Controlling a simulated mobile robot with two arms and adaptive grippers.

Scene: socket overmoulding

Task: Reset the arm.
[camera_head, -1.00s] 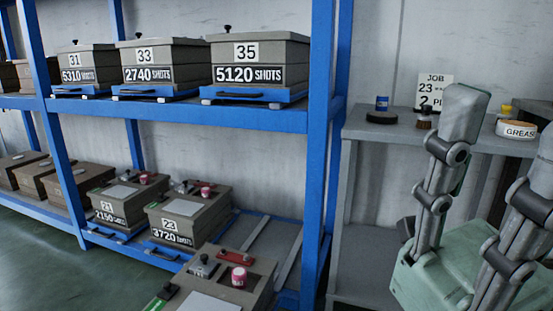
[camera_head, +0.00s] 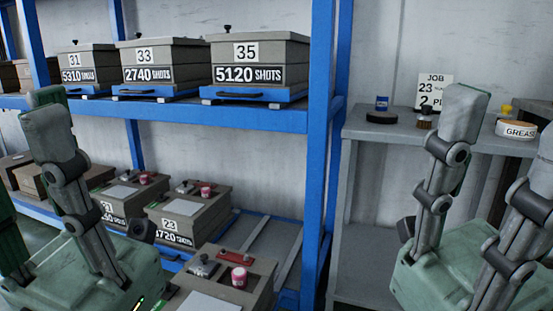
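My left gripper (camera_head: 30,140) stands at the left edge of the head view, fingers pointing up, in front of the lower rack shelf. One finger shows fully and the other is cut off by the picture edge. They look apart, with nothing seen between them. My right gripper (camera_head: 508,125) stands at the right edge, in front of the grey bench, fingers up. Its fingers are spread wide with nothing between them. Its outer finger is partly cut off.
A blue rack (camera_head: 319,150) holds boxes marked 31, 33 and 35 (camera_head: 260,52) above. Box 23 (camera_head: 190,208) and others stand below. A nearer box (camera_head: 225,268) carries a pink-red jar (camera_head: 239,278). The grey bench (camera_head: 385,133) holds a job card (camera_head: 433,90), brush and grease tub (camera_head: 517,130).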

